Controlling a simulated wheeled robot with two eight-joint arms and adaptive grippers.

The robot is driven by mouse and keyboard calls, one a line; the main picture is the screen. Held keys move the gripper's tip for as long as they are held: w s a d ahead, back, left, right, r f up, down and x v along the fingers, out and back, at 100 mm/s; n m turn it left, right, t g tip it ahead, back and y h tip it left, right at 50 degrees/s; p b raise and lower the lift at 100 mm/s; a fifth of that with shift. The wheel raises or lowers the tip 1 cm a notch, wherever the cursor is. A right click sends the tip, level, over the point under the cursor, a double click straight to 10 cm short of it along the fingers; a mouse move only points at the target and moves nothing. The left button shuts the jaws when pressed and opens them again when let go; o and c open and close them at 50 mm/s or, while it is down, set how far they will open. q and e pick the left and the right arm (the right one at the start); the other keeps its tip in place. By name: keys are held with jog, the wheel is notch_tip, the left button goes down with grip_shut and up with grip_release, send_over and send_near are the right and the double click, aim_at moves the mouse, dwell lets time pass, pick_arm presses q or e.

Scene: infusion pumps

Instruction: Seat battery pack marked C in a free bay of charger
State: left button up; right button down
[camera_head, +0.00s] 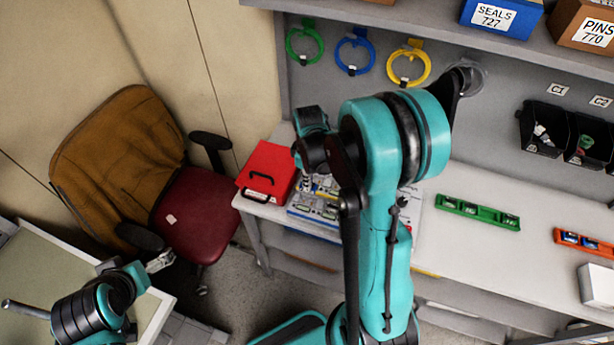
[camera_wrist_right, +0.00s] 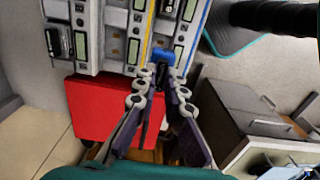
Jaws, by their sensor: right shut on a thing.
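My right gripper (camera_wrist_right: 165,75) is shut on a small dark thing with a blue end (camera_wrist_right: 162,56); it looks like a battery pack, but no letter on it can be read. It is held at the near edge of the pale charger units (camera_wrist_right: 120,30), which have several slots and displays. A dark pack (camera_wrist_right: 64,42) sits in the slot at the far left. In the head view, the charger (camera_head: 314,208) is partly hidden by my right arm, and my right gripper (camera_head: 308,183) is above it. My left gripper (camera_head: 160,262) is small beside the chair, its jaws unclear.
A red case (camera_head: 267,170) stands left of the charger and shows in the wrist view (camera_wrist_right: 105,105). A green holder (camera_head: 478,212) and an orange holder (camera_head: 585,243) lie to the right on the white bench (camera_head: 460,250). A chair (camera_head: 190,215) stands left of the bench.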

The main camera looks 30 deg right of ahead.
jog(key=shift+w+f+b, duration=0.15)
jog(key=shift+f+b, duration=0.15)
jog(key=shift+f, duration=0.3)
jog(key=shift+w+f+b, duration=0.15)
jog(key=shift+f+b, duration=0.15)
jog(key=shift+f, duration=0.3)
jog(key=shift+s+f+b, duration=0.15)
jog(key=shift+f+b, duration=0.5)
jog(key=shift+f, duration=0.2)
jog(key=shift+f+b, duration=0.5)
jog(key=shift+f, duration=0.15)
jog(key=shift+f+b, duration=1.55)
jog(key=shift+f, duration=0.05)
jog(key=shift+f+b, duration=0.3)
jog(key=shift+b, duration=0.05)
jog(key=c, duration=1.5)
grip_release()
jog(key=shift+c, duration=0.2)
